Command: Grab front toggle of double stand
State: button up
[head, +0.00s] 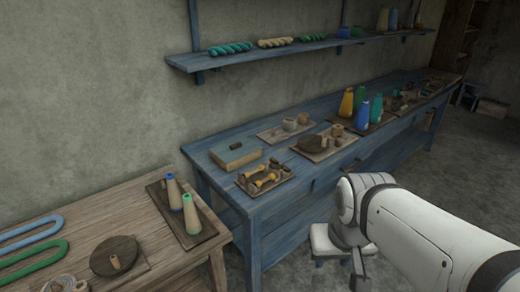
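A wooden board (256,190) on the blue table's near end holds several small yellow and dark wooden pieces (265,180). They are too small to tell which is a toggle or a double stand. My white arm reaches in from the lower right. Its dark end (358,283) hangs low in front of the blue table, apart from both boards. The fingers cannot be made out.
The blue table (205,160) runs back right with a box (235,155), boards of small items and colored cones (346,103). A shelf (215,62) with yarn skeins is above. The brown table (95,215) holds looped yarn (35,259). A white stool (323,241) stands near my arm.

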aim_at(287, 170)
jog(key=z, duration=0.05)
jog(key=i, duration=1)
jog(key=u, duration=0.1)
